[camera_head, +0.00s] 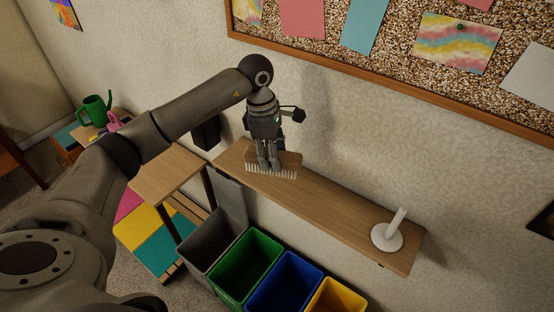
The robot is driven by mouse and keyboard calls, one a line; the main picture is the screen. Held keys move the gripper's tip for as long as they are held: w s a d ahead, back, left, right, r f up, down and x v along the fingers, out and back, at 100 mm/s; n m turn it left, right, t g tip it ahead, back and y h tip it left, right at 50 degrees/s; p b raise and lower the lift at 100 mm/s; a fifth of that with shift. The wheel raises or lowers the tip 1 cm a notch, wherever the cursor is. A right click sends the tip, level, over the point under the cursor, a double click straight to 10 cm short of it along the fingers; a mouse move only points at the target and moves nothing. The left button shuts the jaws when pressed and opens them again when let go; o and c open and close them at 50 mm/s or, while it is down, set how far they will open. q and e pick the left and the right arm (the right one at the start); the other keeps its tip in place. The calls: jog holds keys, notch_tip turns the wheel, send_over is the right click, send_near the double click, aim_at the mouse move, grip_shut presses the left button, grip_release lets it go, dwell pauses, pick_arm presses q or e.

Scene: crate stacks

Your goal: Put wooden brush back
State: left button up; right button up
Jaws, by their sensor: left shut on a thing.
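The wooden brush (288,158) is at the left end of the wooden wall shelf (335,204). It has a brown wooden block and pale bristles pointing down. My left gripper (269,167) points down from above and is shut on the brush, its fingers covering part of the block. The bristles are at the shelf's front edge; I cannot tell whether they touch the shelf. My right gripper is not in view.
A white stand with an upright rod (387,236) is at the shelf's right end. The shelf between is clear. Grey, green (246,266), blue (285,287) and yellow bins stand below. A corkboard (390,50) hangs above. A small wooden table (168,172) is at left.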

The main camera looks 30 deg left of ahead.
pick_arm(q)
jog(key=w+f, duration=0.3)
jog(key=shift+a+f+p, duration=0.2)
jog(key=shift+p, duration=0.1)
jog(key=shift+f+p, duration=0.35)
notch_tip(320, 180, down, 2)
jog(key=shift+f+p, duration=0.1)
jog(key=shift+p, duration=0.5)
jog(key=shift+w+f, duration=0.1)
jog(key=shift+f, duration=0.15)
jog(key=shift+f+b, duration=0.15)
jog(key=shift+b, duration=0.15)
jog(key=o, duration=0.9)
